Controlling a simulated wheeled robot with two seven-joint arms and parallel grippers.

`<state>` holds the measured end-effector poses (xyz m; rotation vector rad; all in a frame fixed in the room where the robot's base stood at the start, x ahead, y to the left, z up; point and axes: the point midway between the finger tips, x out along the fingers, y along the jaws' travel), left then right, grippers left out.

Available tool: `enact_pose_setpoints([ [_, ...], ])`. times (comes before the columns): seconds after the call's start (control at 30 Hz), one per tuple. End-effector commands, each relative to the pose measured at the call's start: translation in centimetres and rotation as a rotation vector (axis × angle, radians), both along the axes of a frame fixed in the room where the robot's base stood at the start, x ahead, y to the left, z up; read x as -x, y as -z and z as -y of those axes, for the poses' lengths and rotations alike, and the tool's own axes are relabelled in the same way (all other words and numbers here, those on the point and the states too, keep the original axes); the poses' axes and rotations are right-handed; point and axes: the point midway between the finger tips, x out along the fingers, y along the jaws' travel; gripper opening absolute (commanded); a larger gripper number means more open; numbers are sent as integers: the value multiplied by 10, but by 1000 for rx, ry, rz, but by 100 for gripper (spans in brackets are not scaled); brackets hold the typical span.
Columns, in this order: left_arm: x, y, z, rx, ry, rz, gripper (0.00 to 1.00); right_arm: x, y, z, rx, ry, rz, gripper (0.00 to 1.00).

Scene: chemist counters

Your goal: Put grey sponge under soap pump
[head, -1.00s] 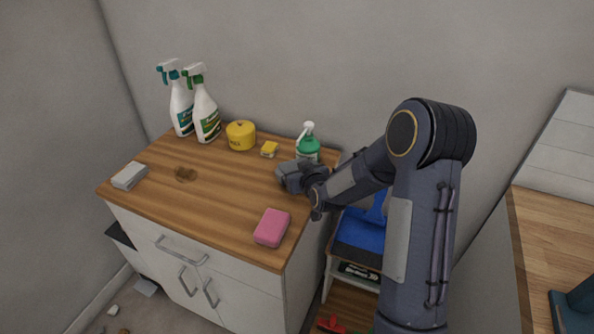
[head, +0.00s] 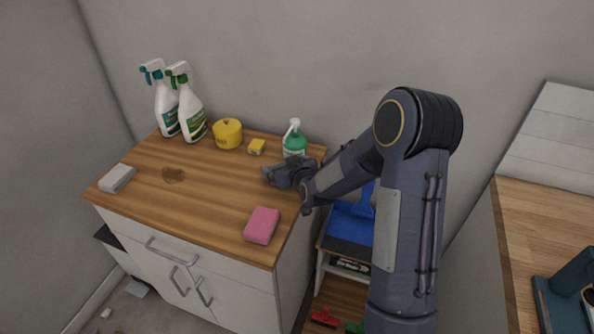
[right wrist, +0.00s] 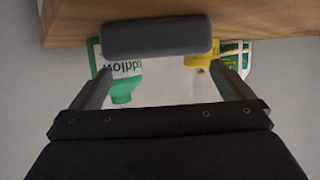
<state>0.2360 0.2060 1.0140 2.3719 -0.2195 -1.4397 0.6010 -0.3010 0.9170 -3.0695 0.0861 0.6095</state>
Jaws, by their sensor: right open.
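The green soap pump (head: 294,141) with a white top stands upright at the back right of the counter; part of it shows upside down in the right wrist view (right wrist: 121,84). A dark grey block that looks like the grey sponge (right wrist: 157,37) lies between and just beyond my right fingertips in the right wrist view. Whether the fingers touch it I cannot tell. My right gripper (head: 273,174) is open, low over the counter just in front of the pump, partly covering the sponge's place in the head view. My left gripper is out of view.
A dark stain (head: 173,175) marks the left part. The counter's middle is clear.

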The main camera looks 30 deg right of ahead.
Motion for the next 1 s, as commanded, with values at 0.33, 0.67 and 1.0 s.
enact_pose_setpoints([
  [0.33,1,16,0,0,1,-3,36,75,-28,-4,0,2,2,100],
  [0.67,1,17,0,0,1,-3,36,108,-44,-7,-14,-1,-14,100],
  [1.0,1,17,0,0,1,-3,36,216,-81,-46,-251,-61,-314,100],
])
